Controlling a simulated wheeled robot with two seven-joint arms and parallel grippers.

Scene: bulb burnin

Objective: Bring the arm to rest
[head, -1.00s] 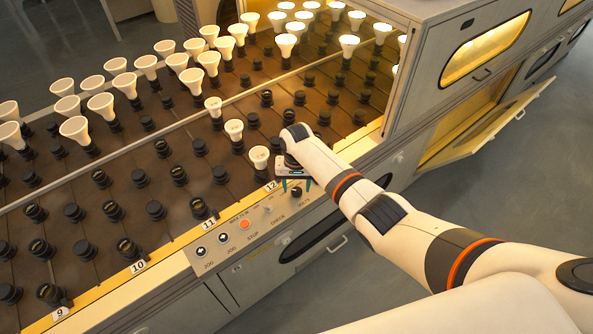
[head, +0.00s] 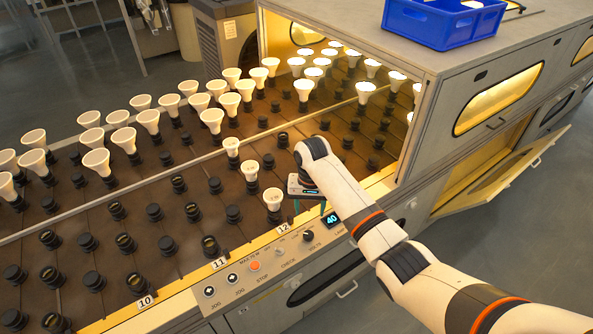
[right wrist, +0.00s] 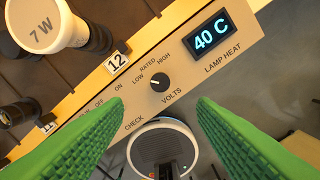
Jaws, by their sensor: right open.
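My right gripper (head: 309,204) hangs over the front control panel in the head view, by the row labelled 12. In the right wrist view its green fingers (right wrist: 160,112) are spread apart with nothing between them. Below them lie the panel (right wrist: 185,52) with a black VOLTS knob (right wrist: 159,82) and a lamp heat display (right wrist: 214,36) reading 40 C. The fingers look apart from the knob. A white bulb marked 7 W (right wrist: 42,28) sits at the upper left of that view. My left gripper is out of view.
Many white bulbs (head: 150,121) stand in sockets on the dark rack, and several are lit inside the hood (head: 360,43). A blue crate (head: 440,24) sits on top of the hood. A lower door (head: 510,180) hangs open at right. Floor at lower right is clear.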

